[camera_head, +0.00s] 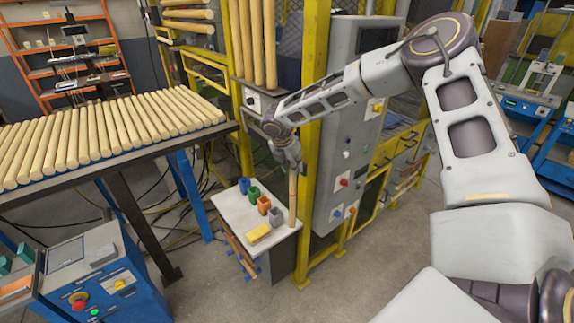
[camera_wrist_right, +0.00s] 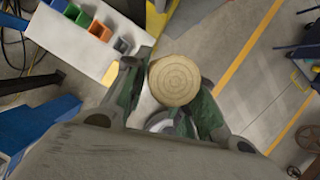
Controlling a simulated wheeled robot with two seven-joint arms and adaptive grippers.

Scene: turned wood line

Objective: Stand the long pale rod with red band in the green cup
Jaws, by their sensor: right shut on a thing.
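My right gripper (camera_head: 289,158) is shut on a long pale rod (camera_head: 293,198), which hangs nearly upright below it. In the right wrist view the rod (camera_wrist_right: 174,80) shows end-on as a round wooden face between the fingers. I cannot make out the red band. The green cup (camera_head: 253,195) stands on a small pale table, between a blue cup and an orange cup; it also shows in the wrist view (camera_wrist_right: 78,15). The rod is apart from the green cup, to the right of the row by the table's right edge. My left gripper is not in view.
The small table (camera_head: 235,215) also bears the blue cup (camera_head: 244,185), orange cup (camera_head: 264,204), grey cup (camera_head: 277,215) and a yellow block (camera_head: 258,233). A yellow post (camera_head: 313,110) and grey cabinet (camera_head: 350,120) stand close to the right. Many rods lie on a rack at left.

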